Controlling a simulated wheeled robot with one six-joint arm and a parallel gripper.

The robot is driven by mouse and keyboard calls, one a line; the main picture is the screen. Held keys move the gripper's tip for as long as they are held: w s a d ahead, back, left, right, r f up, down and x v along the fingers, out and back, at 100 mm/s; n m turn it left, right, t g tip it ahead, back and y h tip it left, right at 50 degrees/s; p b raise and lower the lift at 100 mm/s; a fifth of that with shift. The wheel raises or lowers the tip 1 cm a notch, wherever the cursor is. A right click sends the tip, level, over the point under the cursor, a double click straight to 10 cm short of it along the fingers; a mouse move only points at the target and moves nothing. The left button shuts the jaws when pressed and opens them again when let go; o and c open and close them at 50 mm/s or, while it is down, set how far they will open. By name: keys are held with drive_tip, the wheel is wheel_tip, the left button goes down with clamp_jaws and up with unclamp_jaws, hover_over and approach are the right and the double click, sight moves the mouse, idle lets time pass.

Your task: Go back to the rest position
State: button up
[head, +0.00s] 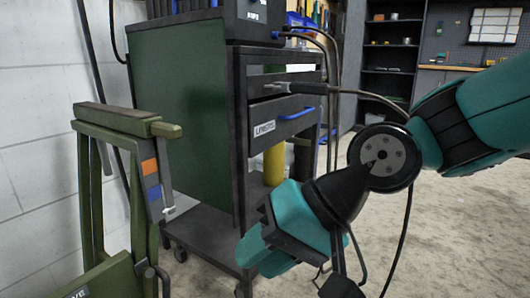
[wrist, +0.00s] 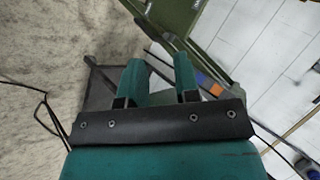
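My gripper (head: 258,258) is low in front of the tool cart in the head view, with my teal arm reaching in from the right. In the wrist view its two teal fingers (wrist: 158,70) stand apart with a gap between them, and I see nothing held. An olive-green metal frame (head: 88,200) stands at the left, with an orange and a blue patch on its post. Part of it also shows at the top of the wrist view (wrist: 172,14). The gripper is to the right of the frame and apart from it in the head view.
A dark green tool cart (head: 185,110) on castors stands behind my gripper, with a blue-handled drawer (head: 282,118) and a yellow cylinder (head: 274,164). Cables hang near the cart and my arm. A white block wall (head: 35,90) bounds the left. Concrete floor (head: 450,235) is open at right.

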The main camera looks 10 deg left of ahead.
drive_tip(key=s+d+r+n+h+p, duration=0.2)
drive_tip(key=s+d+r+p, duration=0.15)
drive_tip(key=d, duration=0.65)
drive_tip(key=s+d+r+n+h+p, duration=0.1)
drive_tip(key=s+d+r+h+p, duration=0.2)
drive_tip(key=d, duration=0.6)
wheel_tip(320, 180, up, 36)
drive_tip(key=p, duration=3.6)
drive_tip(key=shift+s+t+p, duration=0.25)
drive_tip(key=shift+t+p, duration=0.1)
drive_tip(key=shift+t, duration=0.05)
drive_tip(key=shift+a, duration=0.1)
